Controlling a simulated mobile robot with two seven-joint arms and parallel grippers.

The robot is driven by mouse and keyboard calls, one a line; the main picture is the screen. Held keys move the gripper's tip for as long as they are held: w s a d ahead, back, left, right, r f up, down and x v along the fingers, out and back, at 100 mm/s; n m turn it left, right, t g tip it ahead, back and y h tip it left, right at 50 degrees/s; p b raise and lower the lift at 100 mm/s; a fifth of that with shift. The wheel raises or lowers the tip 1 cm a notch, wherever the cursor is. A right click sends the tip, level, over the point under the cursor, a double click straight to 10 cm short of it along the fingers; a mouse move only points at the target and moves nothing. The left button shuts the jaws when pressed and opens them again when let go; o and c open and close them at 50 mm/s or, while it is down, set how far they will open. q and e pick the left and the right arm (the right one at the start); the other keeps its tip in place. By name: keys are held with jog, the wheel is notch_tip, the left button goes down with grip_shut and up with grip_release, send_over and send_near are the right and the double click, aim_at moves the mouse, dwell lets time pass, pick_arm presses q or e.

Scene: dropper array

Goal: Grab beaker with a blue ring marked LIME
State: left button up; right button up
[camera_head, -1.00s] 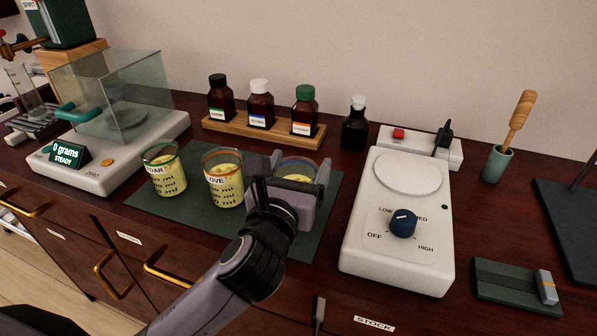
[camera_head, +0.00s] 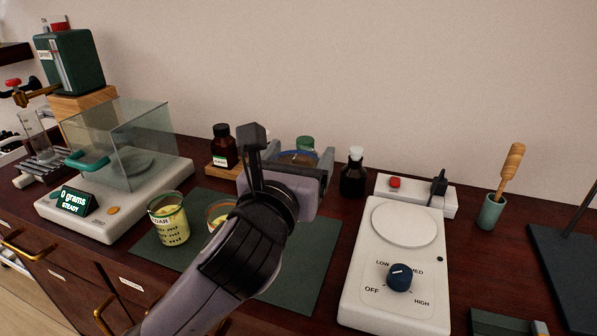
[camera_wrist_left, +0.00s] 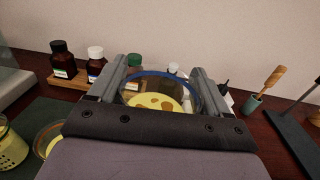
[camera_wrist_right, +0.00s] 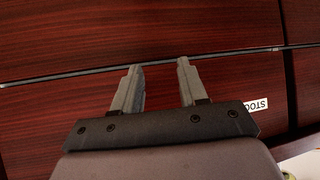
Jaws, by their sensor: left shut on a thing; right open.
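The beaker with a blue ring (camera_wrist_left: 152,100) holds yellow liquid and sits between the fingers of my left gripper (camera_head: 297,160), which is shut on it. In the head view the gripper and wrist hide most of this beaker (camera_head: 299,156); its label does not show. It is held raised above the dark green mat (camera_head: 305,275). My right gripper (camera_wrist_right: 159,68) is open and empty in the right wrist view, over dark red wood fronts. It is not in the head view.
A green-ringed beaker (camera_head: 169,222) and an orange-ringed beaker (camera_head: 220,213) stand on the mat, the latter partly hidden by my arm. Brown bottles (camera_head: 223,150) stand behind. A glass-cased balance (camera_head: 125,185) is at left, a hotplate (camera_head: 395,270) at right.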

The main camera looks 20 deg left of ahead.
pick_arm(q)
jog(key=shift+r+p, duration=0.55)
jog(key=shift+r, duration=2.15)
